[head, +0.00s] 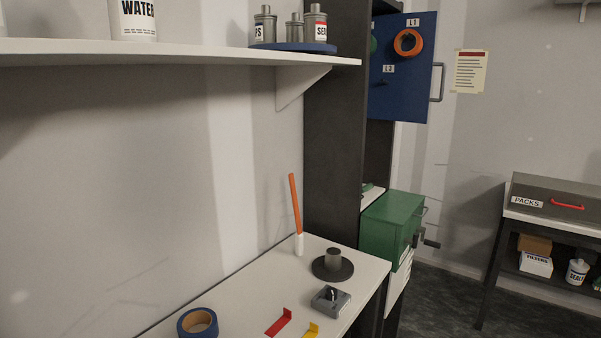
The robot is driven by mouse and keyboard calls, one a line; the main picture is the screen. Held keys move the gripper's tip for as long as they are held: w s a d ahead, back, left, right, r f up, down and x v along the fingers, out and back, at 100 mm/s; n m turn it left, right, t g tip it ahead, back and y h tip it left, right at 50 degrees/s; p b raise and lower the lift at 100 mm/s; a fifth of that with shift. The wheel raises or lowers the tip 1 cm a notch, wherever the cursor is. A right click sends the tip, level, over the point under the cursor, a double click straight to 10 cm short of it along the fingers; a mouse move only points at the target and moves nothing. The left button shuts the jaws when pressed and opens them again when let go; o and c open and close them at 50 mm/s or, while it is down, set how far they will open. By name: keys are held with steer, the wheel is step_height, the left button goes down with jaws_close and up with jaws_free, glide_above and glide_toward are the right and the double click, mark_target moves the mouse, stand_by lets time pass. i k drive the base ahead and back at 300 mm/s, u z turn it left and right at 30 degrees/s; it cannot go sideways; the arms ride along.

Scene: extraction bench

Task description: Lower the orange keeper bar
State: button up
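The orange keeper bar (295,202) stands nearly upright at the back right of the white bench (255,285), its top leaning slightly left. Its lower end meets a white piece (299,244) at the bench top. A dark round base with a short grey cylinder (333,262) is just right of and in front of the bar. My gripper is not in view.
A grey block (330,300), blue tape roll (197,323), red bracket (279,322) and yellow bracket (311,330) lie on the bench. A shelf (180,51) overhangs it. A green box (392,218) and an open blue door (402,85) are at right.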

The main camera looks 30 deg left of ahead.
mark_target(291, 178)
steer(key=z, duration=0.05)
steer(key=i, duration=2.8)
steer(key=u, duration=2.3)
